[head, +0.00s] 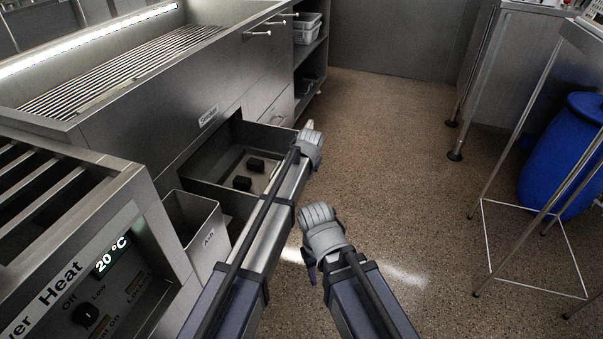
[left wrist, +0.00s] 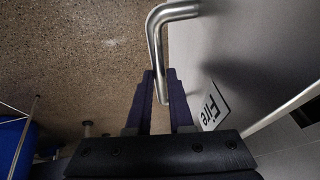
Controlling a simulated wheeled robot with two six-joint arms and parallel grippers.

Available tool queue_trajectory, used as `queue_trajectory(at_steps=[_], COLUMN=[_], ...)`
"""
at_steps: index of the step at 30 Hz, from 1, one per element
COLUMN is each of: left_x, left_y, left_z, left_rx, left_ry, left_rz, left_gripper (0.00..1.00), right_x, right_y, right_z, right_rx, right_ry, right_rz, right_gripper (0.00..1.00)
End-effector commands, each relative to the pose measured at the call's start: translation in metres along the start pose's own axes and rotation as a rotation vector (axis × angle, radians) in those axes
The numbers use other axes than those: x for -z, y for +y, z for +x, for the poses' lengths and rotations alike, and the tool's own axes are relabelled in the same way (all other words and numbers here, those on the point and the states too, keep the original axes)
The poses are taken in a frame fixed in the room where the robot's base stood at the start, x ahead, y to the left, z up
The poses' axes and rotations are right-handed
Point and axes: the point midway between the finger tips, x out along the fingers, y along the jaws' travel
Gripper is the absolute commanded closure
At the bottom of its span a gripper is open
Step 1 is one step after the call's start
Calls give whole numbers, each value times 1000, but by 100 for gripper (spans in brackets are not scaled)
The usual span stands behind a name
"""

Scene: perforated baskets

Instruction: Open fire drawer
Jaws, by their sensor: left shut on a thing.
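The fire drawer (head: 197,187) is pulled out from under the steel smoker cabinet in the head view, and its inside shows. In the left wrist view the drawer's front panel (left wrist: 240,50) carries a "Fire" label (left wrist: 212,105). A bent metal bar handle (left wrist: 157,45) runs between the fingers of my left gripper (left wrist: 160,80), which is shut on it. My right gripper (head: 310,268) hangs over the floor, apart from the drawer; its fingers are mostly hidden.
An ash bin (head: 205,243) stands to the left of the drawer, beside the heat control panel (head: 110,262). A blue barrel (head: 560,160) and a thin metal frame (head: 486,245) stand right. The middle floor is clear.

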Motion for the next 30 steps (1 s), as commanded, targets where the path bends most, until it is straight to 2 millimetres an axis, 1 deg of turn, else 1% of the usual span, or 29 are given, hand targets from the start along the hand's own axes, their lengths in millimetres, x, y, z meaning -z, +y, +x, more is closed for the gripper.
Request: queue_trajectory(at_steps=[8, 9, 15, 17, 25, 30], left_x=[-1, -1, 0, 0, 0, 1], left_y=[1, 1, 1, 0, 0, 0], left_z=[0, 0, 0, 0, -1, -9], left_rx=[-1, -1, -1, -1, 0, 0], left_ry=[-2, -2, -1, -1, 0, 0], left_rz=[0, 0, 0, 0, 0, 0], left_gripper=[100, 78, 56, 50, 50, 50], right_x=[0, 0, 0, 0, 0, -1], right_y=[0, 0, 0, 0, 0, 1], right_z=[0, 0, 0, 0, -1, -8], right_rx=[0, 0, 0, 0, 0, -1], right_ry=[0, 0, 0, 0, 0, 0], right_rz=[0, 0, 0, 0, 0, 1], right_gripper=[50, 50, 50, 50, 50, 50])
